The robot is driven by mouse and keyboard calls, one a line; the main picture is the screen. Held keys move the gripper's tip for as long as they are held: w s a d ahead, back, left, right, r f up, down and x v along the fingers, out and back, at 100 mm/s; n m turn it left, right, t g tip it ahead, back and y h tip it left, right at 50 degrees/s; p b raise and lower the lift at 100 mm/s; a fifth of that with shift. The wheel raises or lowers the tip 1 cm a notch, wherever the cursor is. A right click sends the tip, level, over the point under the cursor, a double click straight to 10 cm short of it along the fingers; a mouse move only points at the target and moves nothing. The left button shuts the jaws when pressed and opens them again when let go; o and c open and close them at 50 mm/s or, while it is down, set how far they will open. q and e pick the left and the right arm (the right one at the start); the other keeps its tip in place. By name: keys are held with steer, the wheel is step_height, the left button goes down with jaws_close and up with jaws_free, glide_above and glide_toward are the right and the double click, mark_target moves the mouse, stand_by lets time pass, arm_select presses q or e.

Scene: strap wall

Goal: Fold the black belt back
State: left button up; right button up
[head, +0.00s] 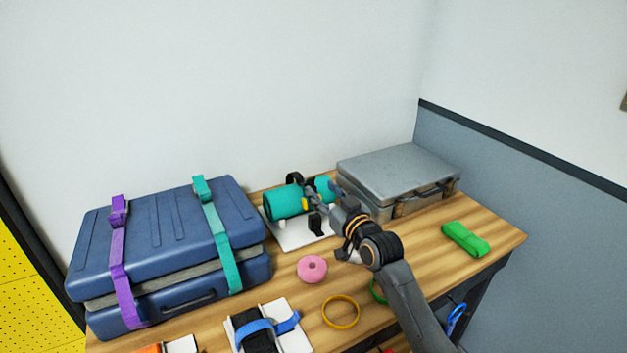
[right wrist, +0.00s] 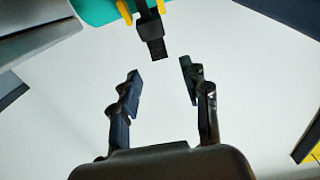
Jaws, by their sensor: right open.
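The black belt (head: 316,224) is on a teal roll (head: 284,203) that rests on a white board (head: 300,240) at the back of the table. Its dark end hangs at the front of the roll, over the board. In the right wrist view the belt's free end (right wrist: 151,40) points from the teal roll (right wrist: 95,8) toward my fingers, between two yellow parts (right wrist: 124,10). My right gripper (head: 312,198) is at the roll and hides part of it. In the right wrist view this gripper (right wrist: 160,77) is open and empty, with the belt end just beyond its fingertips. My left gripper is not in view.
A grey case (head: 395,178) stands right of the roll. A blue suitcase (head: 165,240) with purple and teal straps stands left. A pink ring (head: 312,268), a yellow ring (head: 341,311), a blue strap (head: 268,328) and a green folded strap (head: 465,239) lie nearer the front.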

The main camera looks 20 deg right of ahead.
mark_target(312, 180)
steer(key=w, duration=0.4)
steer(key=shift+w+a, duration=0.3)
steer(key=shift+w, duration=0.3)
steer(key=shift+c, duration=0.9)
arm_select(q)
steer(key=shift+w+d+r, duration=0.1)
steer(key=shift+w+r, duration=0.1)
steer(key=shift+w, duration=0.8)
arm_select(e)
jaws_close()
